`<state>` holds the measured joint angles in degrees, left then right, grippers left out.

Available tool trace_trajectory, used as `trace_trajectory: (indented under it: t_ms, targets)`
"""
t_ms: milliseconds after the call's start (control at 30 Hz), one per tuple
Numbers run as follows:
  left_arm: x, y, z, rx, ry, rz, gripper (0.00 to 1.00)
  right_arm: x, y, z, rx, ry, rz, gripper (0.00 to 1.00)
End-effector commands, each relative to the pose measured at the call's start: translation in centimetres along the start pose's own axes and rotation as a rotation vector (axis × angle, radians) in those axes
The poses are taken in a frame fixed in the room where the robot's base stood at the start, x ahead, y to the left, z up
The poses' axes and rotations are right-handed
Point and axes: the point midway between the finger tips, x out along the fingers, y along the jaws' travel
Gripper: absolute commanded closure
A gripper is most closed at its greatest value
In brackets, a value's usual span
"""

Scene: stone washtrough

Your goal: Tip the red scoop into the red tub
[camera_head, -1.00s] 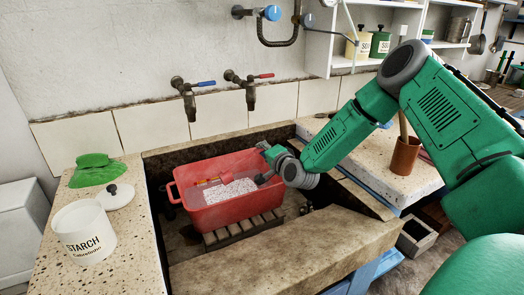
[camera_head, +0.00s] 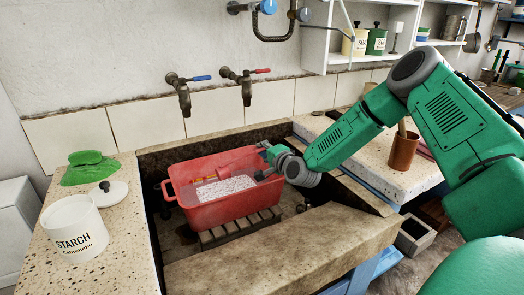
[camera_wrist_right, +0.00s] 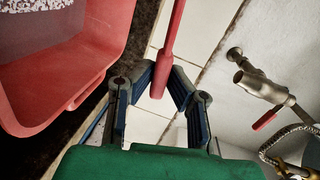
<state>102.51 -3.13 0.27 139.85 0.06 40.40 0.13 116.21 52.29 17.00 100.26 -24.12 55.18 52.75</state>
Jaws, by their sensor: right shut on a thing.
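The red tub (camera_head: 222,212) sits inside the stone trough on a wooden slatted rack. White speckled material (camera_head: 226,187) lies in it. My right gripper (camera_head: 266,162) is at the tub's right rim. In the right wrist view, my right gripper (camera_wrist_right: 161,85) is shut on the red scoop's handle (camera_wrist_right: 172,40), which runs up out of the picture. The scoop's bowl is not seen there, and I cannot make it out clearly in the head view. The tub's corner (camera_wrist_right: 75,85) shows left of the handle in the wrist view. My left gripper is not in view.
The stone trough's front wall (camera_head: 290,250) is near the tub. A starch pot (camera_head: 73,230), its lid (camera_head: 108,194) and a green cloth (camera_head: 88,168) are on the left ledge. Two taps (camera_head: 183,95) hang above. A brown pot (camera_head: 403,150) stands on the right ledge.

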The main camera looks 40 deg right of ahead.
Motion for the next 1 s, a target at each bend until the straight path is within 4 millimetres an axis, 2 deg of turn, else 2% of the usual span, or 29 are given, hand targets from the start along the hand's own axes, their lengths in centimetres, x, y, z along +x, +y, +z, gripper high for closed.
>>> trace_trajectory:
  t_ms: [233, 533, 1000]
  targets:
    - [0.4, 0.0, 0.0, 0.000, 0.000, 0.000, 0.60, 0.1, 0.3, -0.1, 0.012, -0.001, -0.001, 1.00]
    - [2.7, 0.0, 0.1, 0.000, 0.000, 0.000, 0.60, 0.3, 1.9, -0.5, 0.116, -0.017, -0.001, 1.00]
    - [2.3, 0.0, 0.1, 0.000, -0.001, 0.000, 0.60, -0.2, 1.6, -0.3, 0.111, -0.022, 0.001, 1.00]
